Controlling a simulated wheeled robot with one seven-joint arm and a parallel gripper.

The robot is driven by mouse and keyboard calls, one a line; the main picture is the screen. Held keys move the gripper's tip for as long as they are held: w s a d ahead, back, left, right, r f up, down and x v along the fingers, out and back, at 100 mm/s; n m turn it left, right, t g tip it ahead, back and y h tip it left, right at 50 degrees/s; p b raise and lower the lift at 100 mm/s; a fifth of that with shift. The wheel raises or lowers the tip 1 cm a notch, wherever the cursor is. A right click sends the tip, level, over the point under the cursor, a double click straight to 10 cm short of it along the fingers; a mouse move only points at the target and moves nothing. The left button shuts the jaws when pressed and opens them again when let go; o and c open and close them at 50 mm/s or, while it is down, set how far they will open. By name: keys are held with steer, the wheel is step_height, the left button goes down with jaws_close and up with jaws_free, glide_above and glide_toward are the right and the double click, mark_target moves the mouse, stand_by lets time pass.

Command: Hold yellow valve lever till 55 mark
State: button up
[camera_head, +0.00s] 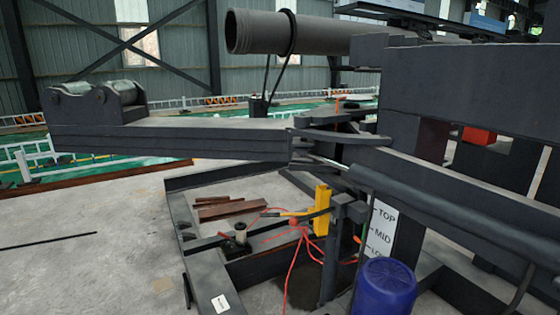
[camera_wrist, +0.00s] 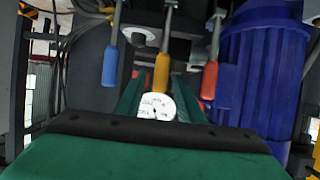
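In the wrist view, three levers hang down side by side, with blue, yellow and red handles. The yellow valve lever (camera_wrist: 162,72) is in the middle, between the blue lever (camera_wrist: 110,66) and the red lever (camera_wrist: 210,80). My gripper (camera_wrist: 160,82) has green fingers spread apart, one on each side of the yellow handle in the picture. Gaps show on both sides of the handle, and I cannot tell how deep it sits between them. A round white dial gauge (camera_wrist: 157,106) shows behind; its needle and marks are too small to read. I cannot make out my gripper in the head view.
A sign (camera_head: 381,232) reads TOP and MID. Red cables (camera_head: 293,228) spread near a yellow block (camera_head: 322,208). Floor is open at the left.

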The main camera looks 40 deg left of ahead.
steer(key=v, duration=0.7)
stand_by(0.5)
steer(key=s+a+f+n+y, duration=0.1)
steer(key=s+f+n+y, duration=0.1)
steer(key=s, duration=0.8)
steer(key=s+f+n+y, duration=0.2)
steer(key=s+f+y, duration=0.1)
steer(key=s, duration=0.8)
steer(key=s+d+r+t, duration=0.2)
steer(key=s+r+t, duration=0.1)
steer(key=s+r, duration=1.1)
steer(key=s, duration=0.4)
steer(key=shift+d+n, duration=0.25)
steer(key=shift+n, duration=0.05)
steer(key=shift+w+r, duration=0.1)
steer(key=shift+c, duration=0.4)
